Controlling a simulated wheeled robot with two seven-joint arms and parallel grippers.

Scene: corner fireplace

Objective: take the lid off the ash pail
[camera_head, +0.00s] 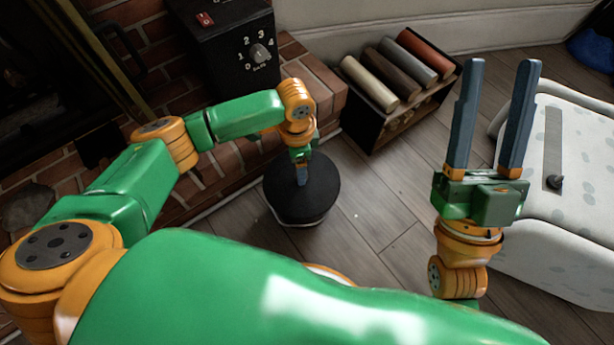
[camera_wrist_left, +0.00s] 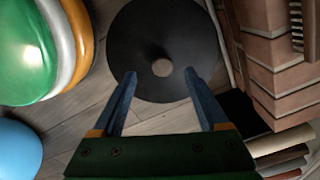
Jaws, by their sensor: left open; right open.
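The ash pail (camera_head: 292,222) stands on the wood floor beside the brick hearth, topped by a round black lid (camera_head: 325,185). The lid also shows in the left wrist view (camera_wrist_left: 205,30), with a small brownish knob (camera_wrist_left: 162,68) at its centre. My left gripper (camera_head: 302,180) points down over the lid. It is open, and in the wrist view the knob appears between its fingertips (camera_wrist_left: 160,75); I cannot tell whether the tips are level with it or above it. My right gripper (camera_head: 502,65) is open and empty, raised to the right of the pail.
A dark crate (camera_head: 405,122) of several coloured rolls stands behind the pail. The brick hearth (camera_head: 235,160) and a black box with a numbered dial (camera_head: 235,70) are at left. A white spotted padded seat (camera_head: 575,200) is at right. Floor between pail and seat is clear.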

